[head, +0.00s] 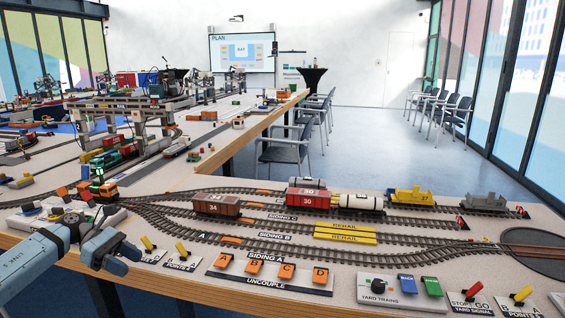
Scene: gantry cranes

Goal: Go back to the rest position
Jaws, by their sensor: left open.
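My left gripper (127,258) is at the lower left, over the front edge of the layout table. Its fingers are apart and I see nothing between them. It is beside the small yellow levers of the points panel (148,243) and in front of a light box with a dark round knob (72,220), which my arm partly covers. My right gripper is not in view.
The table (210,245) carries tracks with a brown wagon (217,204), a red wagon (307,196) and a yellow wagon (411,196). An orange-button uncouple panel (270,272) and a yard transformer box (385,290) line the front. A gantry crane (125,112) stands behind.

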